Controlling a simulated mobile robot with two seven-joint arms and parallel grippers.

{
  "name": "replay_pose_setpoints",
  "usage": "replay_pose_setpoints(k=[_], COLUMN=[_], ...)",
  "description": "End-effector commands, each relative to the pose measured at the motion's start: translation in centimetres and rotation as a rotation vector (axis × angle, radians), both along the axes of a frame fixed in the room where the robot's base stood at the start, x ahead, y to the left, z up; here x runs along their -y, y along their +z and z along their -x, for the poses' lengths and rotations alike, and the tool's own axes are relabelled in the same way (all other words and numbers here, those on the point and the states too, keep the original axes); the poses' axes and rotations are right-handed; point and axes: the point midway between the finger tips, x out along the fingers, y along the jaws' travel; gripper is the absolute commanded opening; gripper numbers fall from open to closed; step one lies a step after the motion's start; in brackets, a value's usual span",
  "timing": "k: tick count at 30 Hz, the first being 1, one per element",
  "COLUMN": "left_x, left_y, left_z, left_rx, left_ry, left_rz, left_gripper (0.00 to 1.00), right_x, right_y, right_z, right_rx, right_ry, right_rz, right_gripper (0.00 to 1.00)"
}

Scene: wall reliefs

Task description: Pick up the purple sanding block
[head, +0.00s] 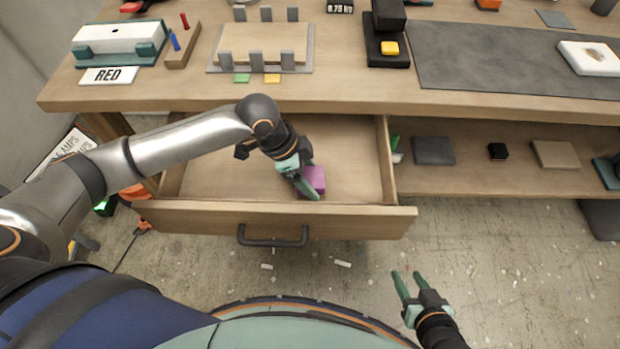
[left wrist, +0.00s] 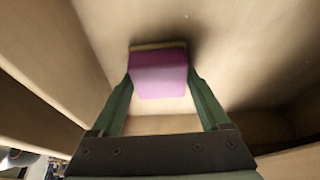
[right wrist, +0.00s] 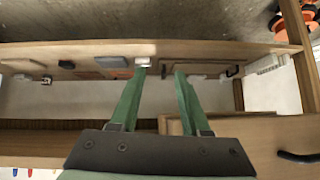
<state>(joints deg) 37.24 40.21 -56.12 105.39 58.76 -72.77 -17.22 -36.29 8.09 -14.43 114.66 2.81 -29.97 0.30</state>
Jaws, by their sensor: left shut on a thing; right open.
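The purple sanding block (head: 316,178) is in the open drawer, toward the drawer's right side. My left gripper (head: 309,184) reaches down into the drawer and is shut on the block. In the left wrist view the block (left wrist: 158,74) sits between the two green fingers, with a thin tan layer along its far edge. I cannot tell whether the block still touches the drawer floor. My right gripper (head: 408,285) is open and empty, in front of the bench to the right of the drawer. Its spread fingers also show in the right wrist view (right wrist: 158,98).
The drawer front (head: 190,219) with its dark handle (head: 272,238) stands pulled out from the bench. The rest of the drawer floor is bare. A shelf (head: 470,182) to the right holds several small blocks. A grey mat (head: 500,60) lies on the bench top.

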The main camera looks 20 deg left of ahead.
Motion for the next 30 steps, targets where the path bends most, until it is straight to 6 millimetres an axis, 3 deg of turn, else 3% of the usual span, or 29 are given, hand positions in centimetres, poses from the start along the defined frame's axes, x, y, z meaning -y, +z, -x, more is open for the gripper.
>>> replay_pose_setpoints(k=[8,21,30], left_x=[0.0,0.0,0.0], left_y=[1.2,9.1,10.1], left_z=[-0.1,-0.1,0.0], left_rx=[0.004,0.002,0.000], left_ry=[-0.001,-0.001,0.000], left_rz=[0.001,0.002,0.001], left_gripper=[0.18,0.18,0.18], right_x=[0.0,1.0,1.4], right_y=[0.3,1.1,1.1], right_z=[0.0,0.2,0.4], right_rx=[0.000,0.005,0.003], right_ry=[-0.001,-0.018,-0.025], right_rz=[0.001,0.012,0.018], right_gripper=[0.47,0.47,0.47])
